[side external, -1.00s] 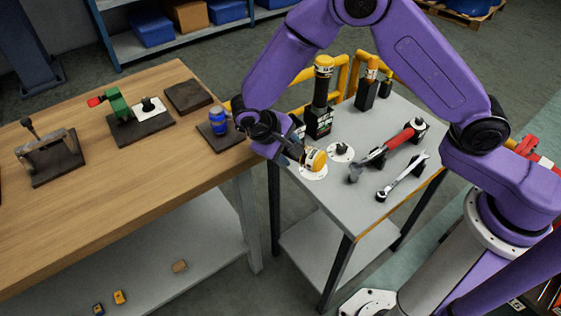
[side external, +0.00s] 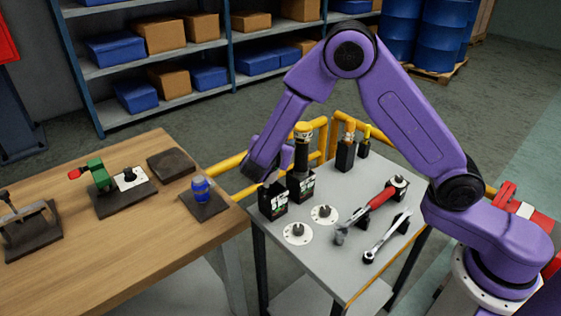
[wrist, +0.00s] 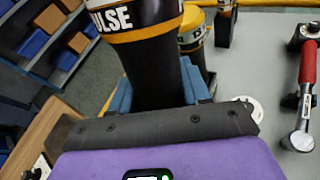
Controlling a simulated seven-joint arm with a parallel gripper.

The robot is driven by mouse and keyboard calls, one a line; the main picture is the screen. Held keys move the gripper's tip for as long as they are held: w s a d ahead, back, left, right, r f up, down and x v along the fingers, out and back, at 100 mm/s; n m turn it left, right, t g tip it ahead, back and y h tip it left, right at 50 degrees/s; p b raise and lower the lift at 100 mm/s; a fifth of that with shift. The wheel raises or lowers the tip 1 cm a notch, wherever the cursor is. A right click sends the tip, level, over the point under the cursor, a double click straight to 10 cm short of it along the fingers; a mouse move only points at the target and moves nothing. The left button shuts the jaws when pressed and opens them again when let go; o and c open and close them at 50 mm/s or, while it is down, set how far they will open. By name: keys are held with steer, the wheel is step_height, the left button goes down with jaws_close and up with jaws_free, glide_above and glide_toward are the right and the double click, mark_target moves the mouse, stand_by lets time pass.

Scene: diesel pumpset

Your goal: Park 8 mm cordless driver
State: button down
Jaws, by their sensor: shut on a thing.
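In the wrist view my gripper (wrist: 160,88) is shut, its blue fingers on either side of the dark body of a driver (wrist: 150,65). This driver has a white band with black "ULSE" lettering and an orange-yellow ring. Whether the driver touches the holder cannot be seen. A second driver (side external: 302,148), yellow-topped, stands upright in the adjacent black holder (side external: 300,186). No 8 mm marking is readable.
Two white discs with dark studs (side external: 298,233) (side external: 323,214) sit empty in front. A red-handled wrench (side external: 370,205) and a spanner (side external: 386,238) lie on supports to the right. Smaller holders (side external: 345,155) stand behind. A wooden bench (side external: 130,235) is on the left.

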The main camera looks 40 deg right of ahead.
steer(key=w+r+n+t+y, duration=0.2)
steer(key=w+r+n+t, duration=0.1)
steer(key=r+n+t, duration=0.2)
steer(key=shift+a+r+n+t, duration=0.15)
steer(key=shift+r+n+t, duration=0.1)
steer(key=shift+n+t, duration=0.8)
step_height(320, 180, down, 13)
stand_by(0.8)
steer(key=shift+f, duration=1)
stand_by(1.3)
steer(key=shift+c, duration=2.3)
jaws_free()
steer(key=shift+f, duration=0.1)
